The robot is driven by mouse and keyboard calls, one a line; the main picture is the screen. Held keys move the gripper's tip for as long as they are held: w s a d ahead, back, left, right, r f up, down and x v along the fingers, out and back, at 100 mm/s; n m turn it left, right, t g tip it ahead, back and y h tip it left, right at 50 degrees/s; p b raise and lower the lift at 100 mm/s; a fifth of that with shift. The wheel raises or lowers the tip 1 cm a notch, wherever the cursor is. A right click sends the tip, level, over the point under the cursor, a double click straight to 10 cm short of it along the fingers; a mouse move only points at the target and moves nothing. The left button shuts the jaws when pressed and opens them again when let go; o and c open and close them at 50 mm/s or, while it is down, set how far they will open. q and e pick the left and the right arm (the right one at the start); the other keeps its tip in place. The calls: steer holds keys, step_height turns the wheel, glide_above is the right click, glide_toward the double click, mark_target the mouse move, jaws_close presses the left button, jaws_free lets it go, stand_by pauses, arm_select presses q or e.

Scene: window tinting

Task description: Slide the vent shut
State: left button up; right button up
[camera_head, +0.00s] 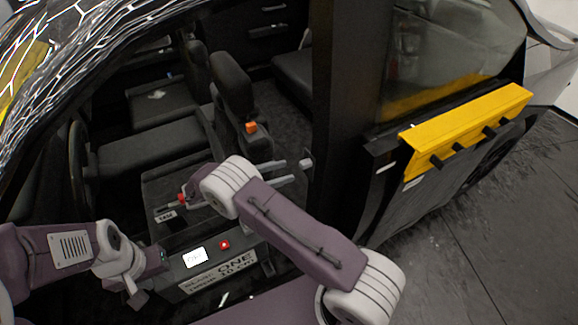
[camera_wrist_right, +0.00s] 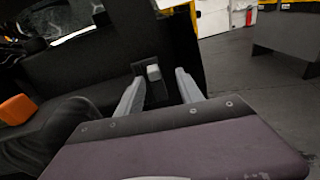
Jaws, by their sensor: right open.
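A small light-grey knob (camera_head: 306,162) sits on the dark pillar inside the car's door opening. In the right wrist view the knob (camera_wrist_right: 153,72) stands on a black plate (camera_wrist_right: 152,92), which I take to be the vent's slider. My right gripper (camera_head: 292,172) is open and points at the knob, reaching in through the doorway. Its two grey fingers show in the right wrist view (camera_wrist_right: 160,78), one on each side of the knob, with gaps. I cannot tell how far the tips are from the plate. My left gripper (camera_head: 142,280) is low at the left; its jaws are unclear.
A yellow rack (camera_head: 465,125) hangs on the door at the right.

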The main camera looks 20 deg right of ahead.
mark_target(301, 165)
steer(key=shift+n+t+h, duration=0.6)
steer(key=shift+n+t, duration=0.1)
steer(key=shift+t, duration=0.1)
steer(key=d+p, duration=0.1)
steer(key=w+d+p, duration=0.1)
steer(key=d, duration=0.1)
steer(key=d+f, duration=0.1)
steer(key=d, duration=0.1)
steer(key=shift+w+d+f+p, duration=0.1)
steer(key=shift+w+p, duration=0.05)
steer(key=shift+p, duration=0.25)
steer(key=shift+d+f, duration=0.1)
steer(key=shift+d, duration=0.25)
arm_select(q)
steer(key=r, duration=0.2)
steer(key=shift+a+r, duration=0.4)
arm_select(e)
jaws_close()
